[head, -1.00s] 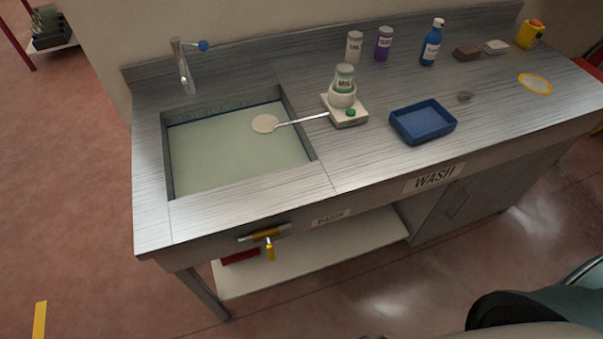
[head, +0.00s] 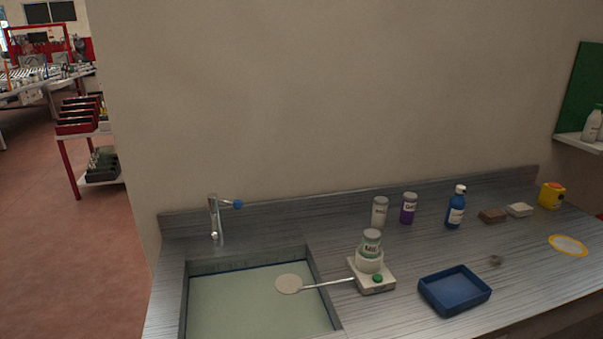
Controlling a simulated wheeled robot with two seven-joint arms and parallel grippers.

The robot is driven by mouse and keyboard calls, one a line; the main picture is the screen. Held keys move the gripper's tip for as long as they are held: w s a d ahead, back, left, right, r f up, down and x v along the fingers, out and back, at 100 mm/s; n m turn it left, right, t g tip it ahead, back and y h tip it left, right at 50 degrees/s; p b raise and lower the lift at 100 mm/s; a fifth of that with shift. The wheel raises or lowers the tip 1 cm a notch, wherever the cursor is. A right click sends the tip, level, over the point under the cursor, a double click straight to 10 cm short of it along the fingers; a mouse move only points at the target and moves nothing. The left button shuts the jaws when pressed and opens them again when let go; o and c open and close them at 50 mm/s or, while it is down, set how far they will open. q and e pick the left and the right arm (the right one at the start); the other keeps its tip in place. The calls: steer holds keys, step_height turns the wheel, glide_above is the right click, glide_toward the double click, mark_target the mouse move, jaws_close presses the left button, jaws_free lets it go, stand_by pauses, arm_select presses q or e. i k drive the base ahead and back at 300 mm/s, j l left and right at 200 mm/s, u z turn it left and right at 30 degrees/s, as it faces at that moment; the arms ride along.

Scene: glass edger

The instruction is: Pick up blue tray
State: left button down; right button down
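The blue tray (head: 455,306) is a shallow rectangular tray that looks empty. It sits on the metal counter (head: 400,322) near its front edge, at the lower right of the head view. It is right of the small white device (head: 374,284) and apart from it. Neither of my grippers shows in the head view, so I cannot see whether they are open or shut.
A sink basin (head: 262,300) with a tap (head: 215,220) is at the left, and a round paddle (head: 289,284) reaches over it. A white jar (head: 380,213), a purple jar (head: 408,208) and a blue bottle (head: 456,208) stand behind the tray. A yellow-rimmed disc (head: 568,246) lies at the right.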

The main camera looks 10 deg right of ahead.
mark_target(451, 291)
steer(key=z, duration=1.3)
steer(key=i+l+u, duration=0.1)
steer(key=l, duration=0.25)
steer(key=i+l, duration=0.15)
steer(key=l, duration=0.2)
steer(key=i+l+u, duration=0.15)
steer(key=l, duration=0.25)
steer(key=i+l, duration=0.1)
steer(key=l, duration=0.25)
steer(key=u, duration=0.05)
